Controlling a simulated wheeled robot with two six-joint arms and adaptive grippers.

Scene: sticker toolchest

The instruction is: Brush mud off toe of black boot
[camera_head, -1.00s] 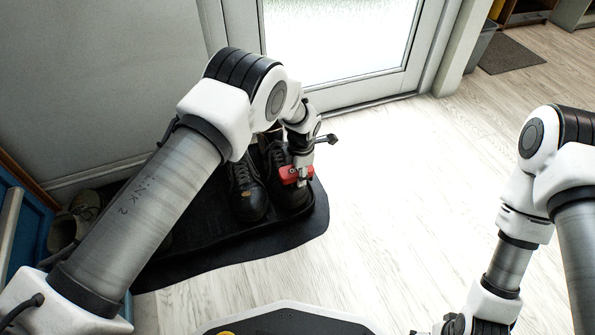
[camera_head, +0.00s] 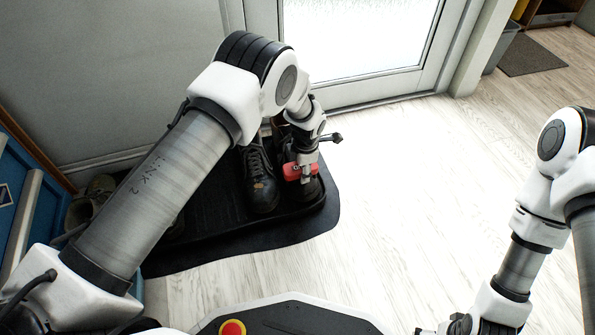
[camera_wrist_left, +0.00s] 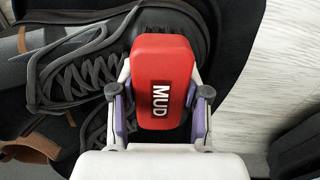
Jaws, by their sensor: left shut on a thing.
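A red brush block (camera_head: 300,171) is held in my left gripper (camera_head: 306,162). In the left wrist view the brush (camera_wrist_left: 160,60) is marked MUD, with my left gripper's fingers (camera_wrist_left: 160,110) at its sides. It lies over the front part of a black boot, whose toe (camera_head: 309,191) shows below it. The laced boot also shows in the left wrist view (camera_wrist_left: 75,70). My right gripper (camera_head: 455,325) is small and partly cut off at the bottom edge.
The boots stand on a black tray (camera_head: 205,225) before a glazed door (camera_head: 365,85). Worn tan shoes (camera_head: 88,200) sit at the left by a blue cabinet (camera_head: 22,190). The pale floor (camera_head: 410,190) to the right is clear.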

